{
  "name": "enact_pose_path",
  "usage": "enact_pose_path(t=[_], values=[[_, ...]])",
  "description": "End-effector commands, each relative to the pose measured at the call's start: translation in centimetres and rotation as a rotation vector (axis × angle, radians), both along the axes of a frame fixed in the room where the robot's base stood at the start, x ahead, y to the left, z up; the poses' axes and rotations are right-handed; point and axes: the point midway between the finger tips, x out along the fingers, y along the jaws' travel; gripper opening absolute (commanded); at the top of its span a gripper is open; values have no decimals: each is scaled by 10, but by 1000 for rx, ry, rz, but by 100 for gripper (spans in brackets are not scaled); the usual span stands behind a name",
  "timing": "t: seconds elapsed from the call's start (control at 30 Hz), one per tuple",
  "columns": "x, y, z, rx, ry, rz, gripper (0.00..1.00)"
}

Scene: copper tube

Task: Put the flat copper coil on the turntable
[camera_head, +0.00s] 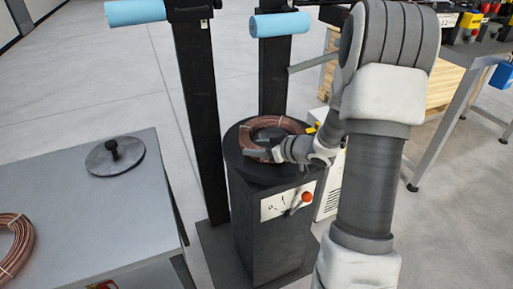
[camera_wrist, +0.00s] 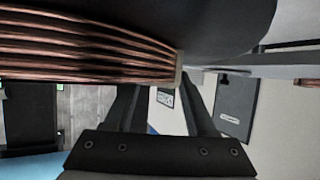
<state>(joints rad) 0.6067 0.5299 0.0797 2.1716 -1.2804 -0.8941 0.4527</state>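The flat copper coil (camera_head: 284,122) lies on the round dark top of the turntable (camera_head: 266,174), a black pedestal stand. My gripper (camera_head: 268,149) is low at the front of the coil, over the turntable top. In the wrist view the coil (camera_wrist: 80,48) shows large as stacked reddish-brown windings below the dark turntable disc (camera_wrist: 222,25). My two fingers (camera_wrist: 160,82) stand apart there, with a gap between them. The left fingertip is hidden behind the coil and the right one is beside its end. I cannot tell whether they clamp it.
A grey table (camera_head: 80,215) at left bears another copper coil (camera_head: 14,246) and a grey disc with a black knob (camera_head: 115,156). Black posts with blue rollers (camera_head: 279,24) stand behind the turntable. A red knob (camera_head: 306,197) is on its front. A workbench is at right.

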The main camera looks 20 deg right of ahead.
Motion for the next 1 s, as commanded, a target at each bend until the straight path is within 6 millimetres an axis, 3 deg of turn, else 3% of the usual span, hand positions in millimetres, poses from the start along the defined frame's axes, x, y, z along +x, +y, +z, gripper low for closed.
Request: enact_pose_path(t=[0.27, 0.7, 1.0], values=[[-14, -9, 11, -1, -2, -3, 56], [-82, -44, 49, -1, -1, -3, 56], [-96, -50, 53, 0, 0, 1, 56]])
